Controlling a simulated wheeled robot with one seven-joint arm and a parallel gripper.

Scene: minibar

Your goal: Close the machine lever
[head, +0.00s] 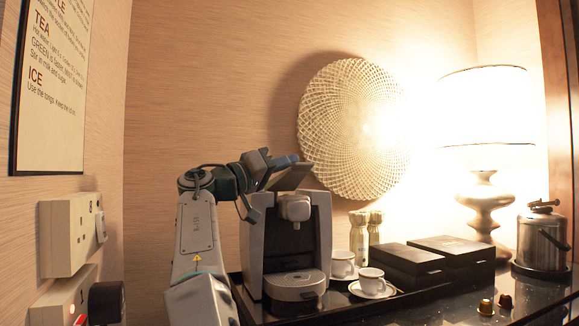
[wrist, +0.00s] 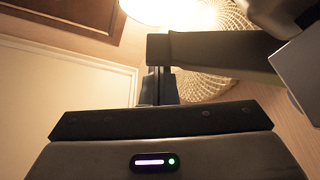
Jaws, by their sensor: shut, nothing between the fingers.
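The coffee machine (head: 323,232) stands upright on the black tray, grey and black with a spout at its front. Its lever (head: 291,177) is a grey flap tilted up above the machine's top. My gripper (head: 292,159) is at the upper edge of the raised lever; whether they touch cannot be told. In the wrist view my gripper (wrist: 160,85) has its dark fingers together and empty. A dark bar (wrist: 225,52), apparently part of the lever, crosses just beyond the fingertips.
Two white cups (head: 343,264) (head: 371,279) on saucers, black boxes (head: 408,262), a lamp (head: 486,190) and a metal pot (head: 541,240) stand to the right. A woven round decoration (head: 345,125) hangs behind. Air above the boxes is free.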

